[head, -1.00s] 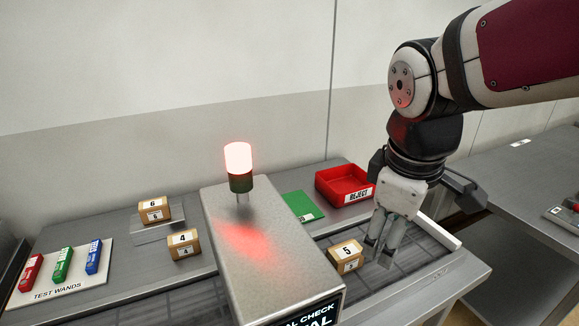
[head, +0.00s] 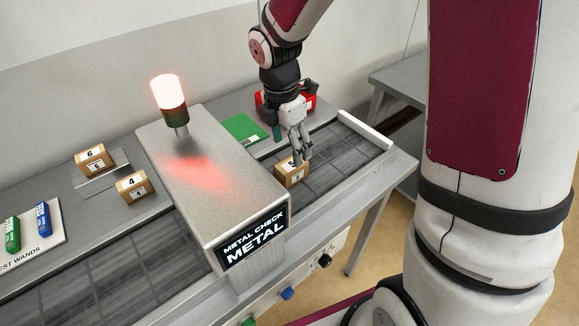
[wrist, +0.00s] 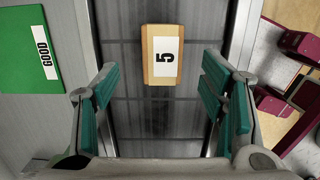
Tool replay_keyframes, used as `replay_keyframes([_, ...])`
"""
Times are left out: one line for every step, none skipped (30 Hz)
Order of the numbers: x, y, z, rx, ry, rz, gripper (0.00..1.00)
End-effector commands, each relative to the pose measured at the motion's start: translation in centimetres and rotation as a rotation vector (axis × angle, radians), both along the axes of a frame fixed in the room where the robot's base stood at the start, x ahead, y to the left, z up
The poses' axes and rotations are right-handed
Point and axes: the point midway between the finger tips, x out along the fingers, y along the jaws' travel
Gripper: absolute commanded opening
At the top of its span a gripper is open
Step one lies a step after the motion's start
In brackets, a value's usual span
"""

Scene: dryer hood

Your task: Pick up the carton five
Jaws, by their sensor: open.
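Carton five (head: 291,174) is a small brown box with a white label. It rests on the grey belt, just right of the metal hood. In the wrist view carton five (wrist: 162,55) shows its "5" label from above, ahead of the fingertips and between their lines. My gripper (head: 301,151) is over the belt, close by the carton, and its fingers hide part of the top label in the head view. In the wrist view my gripper (wrist: 158,88) has its green-padded fingers wide apart with nothing between them.
The metal check hood (head: 215,180) with a lit red lamp (head: 168,92) stands left of the carton. A green GOOD mat (head: 243,129) and a red reject bin (head: 270,104) lie behind. Cartons four (head: 134,187) and six (head: 96,158) are left of the hood.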

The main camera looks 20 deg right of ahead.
Motion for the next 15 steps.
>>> replay_keyframes([-0.1, -0.1, -0.9, 0.000, 0.004, 0.001, 0.65])
replay_keyframes([0.0, -0.1, -1.3, -0.001, 0.003, 0.002, 0.65])
replay_keyframes([0.0, -0.2, -1.8, -0.001, 0.004, 0.002, 0.65])
replay_keyframes([0.0, -0.2, -2.0, -0.001, 0.003, 0.001, 0.65])
replay_keyframes([0.1, -0.2, -2.2, 0.000, 0.001, 0.001, 0.65])
replay_keyframes([0.1, -0.2, -2.4, 0.000, 0.001, 0.000, 0.65])
replay_keyframes([0.1, -0.3, -2.6, 0.000, 0.001, 0.000, 0.65])
replay_keyframes([0.0, -0.3, -2.7, 0.000, 0.001, 0.000, 0.65])
replay_keyframes([0.0, -0.3, -2.9, -0.001, 0.002, 0.000, 0.65])
replay_keyframes([0.0, -0.3, -3.2, -0.001, 0.002, 0.000, 0.65])
replay_keyframes([0.0, -0.3, -3.5, -0.001, 0.002, 0.000, 0.65])
replay_keyframes([-0.1, -0.3, -4.0, -0.001, 0.004, 0.001, 0.65])
replay_keyframes([-0.2, -0.3, -4.5, -0.001, 0.004, 0.002, 0.65])
replay_keyframes([-0.3, -0.2, -4.9, -0.001, 0.005, 0.001, 0.65])
replay_keyframes([-0.3, -0.2, -5.5, -0.001, 0.005, 0.000, 0.65])
